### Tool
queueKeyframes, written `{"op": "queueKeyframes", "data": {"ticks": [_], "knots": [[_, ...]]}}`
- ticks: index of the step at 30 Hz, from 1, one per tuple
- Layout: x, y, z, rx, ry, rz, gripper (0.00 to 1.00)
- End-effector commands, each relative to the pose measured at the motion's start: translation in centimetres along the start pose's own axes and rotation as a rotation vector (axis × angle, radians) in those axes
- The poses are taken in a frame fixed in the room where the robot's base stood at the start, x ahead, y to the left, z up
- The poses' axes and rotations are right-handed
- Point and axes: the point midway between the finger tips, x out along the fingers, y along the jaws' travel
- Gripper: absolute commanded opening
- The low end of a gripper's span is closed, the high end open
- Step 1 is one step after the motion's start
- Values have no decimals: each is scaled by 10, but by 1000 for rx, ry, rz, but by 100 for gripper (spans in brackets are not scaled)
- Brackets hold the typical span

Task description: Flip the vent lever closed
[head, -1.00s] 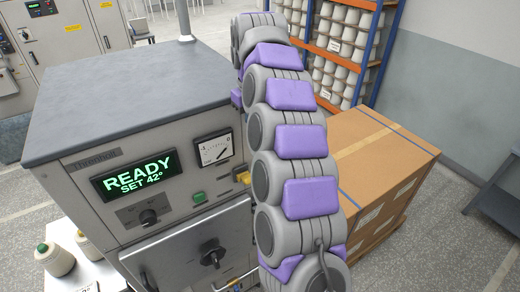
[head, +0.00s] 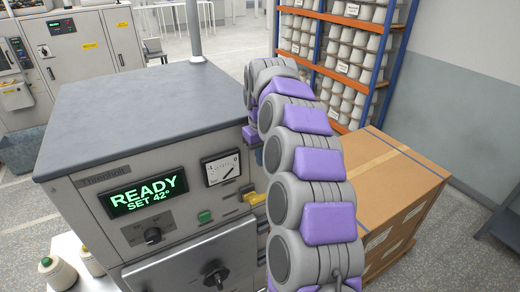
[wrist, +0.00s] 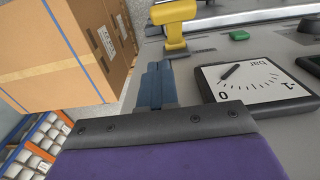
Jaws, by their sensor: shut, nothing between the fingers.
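The vent lever is a yellow handle (head: 253,198) on the front of the grey machine, right of the green button and below the dial gauge. In the wrist view the yellow lever (wrist: 174,28) stands out from the panel at the top, just beyond my fingertips. My gripper (wrist: 156,70) has its blue fingers together with nothing between them. A small gap seems to separate the tips from the lever; I cannot tell its depth. In the head view my gripper (head: 259,157) is partly hidden by my arm, above the lever.
The dial gauge (wrist: 250,82) is close beside my fingers. The machine (head: 130,105) has a lit READY display (head: 143,193), a knob and a door handle (head: 216,275). A large cardboard box (head: 378,190) stands to the right, with a bobbin rack (head: 338,55) behind.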

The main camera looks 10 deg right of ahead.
Motion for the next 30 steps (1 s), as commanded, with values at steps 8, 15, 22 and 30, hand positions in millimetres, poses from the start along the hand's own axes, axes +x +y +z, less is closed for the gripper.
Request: {"op": "queueKeyframes", "data": {"ticks": [8,15,22,30], "knots": [[47,-2,0,-1,-5,0,0],[66,-2,15,0,-3,-1,0],[77,-1,23,1,-2,1,0],[80,-1,25,1,-1,1,0]]}}
